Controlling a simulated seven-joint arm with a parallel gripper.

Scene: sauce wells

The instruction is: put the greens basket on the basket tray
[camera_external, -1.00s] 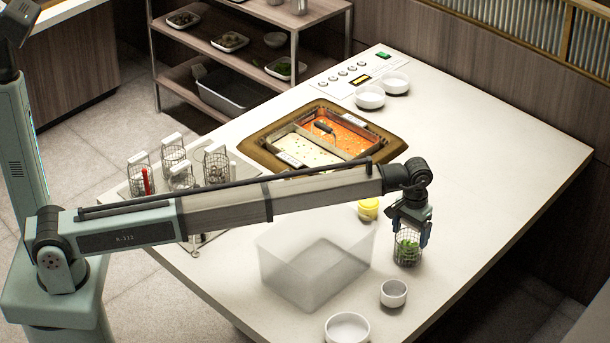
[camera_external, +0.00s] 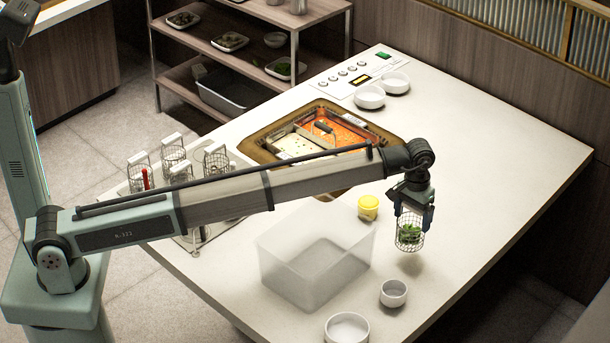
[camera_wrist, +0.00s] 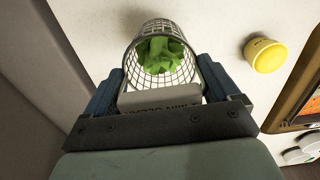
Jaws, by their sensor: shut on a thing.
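The greens basket (camera_external: 410,235) is a small wire-mesh basket with leafy greens inside. It hangs upright from my gripper (camera_external: 413,205), a little above the right part of the counter. In the wrist view the basket (camera_wrist: 160,55) sits between the two blue fingers of my gripper (camera_wrist: 163,92), which are shut on its pale handle. The basket tray (camera_external: 217,226) is at the left edge of the counter, beyond my arm. Several wire baskets with white handles (camera_external: 216,160) stand on it, and my arm hides part of it.
A clear empty bin (camera_external: 315,258) stands left of the held basket. The two-part sauce well (camera_external: 262,142) lies behind my arm. The counter's right side is clear.

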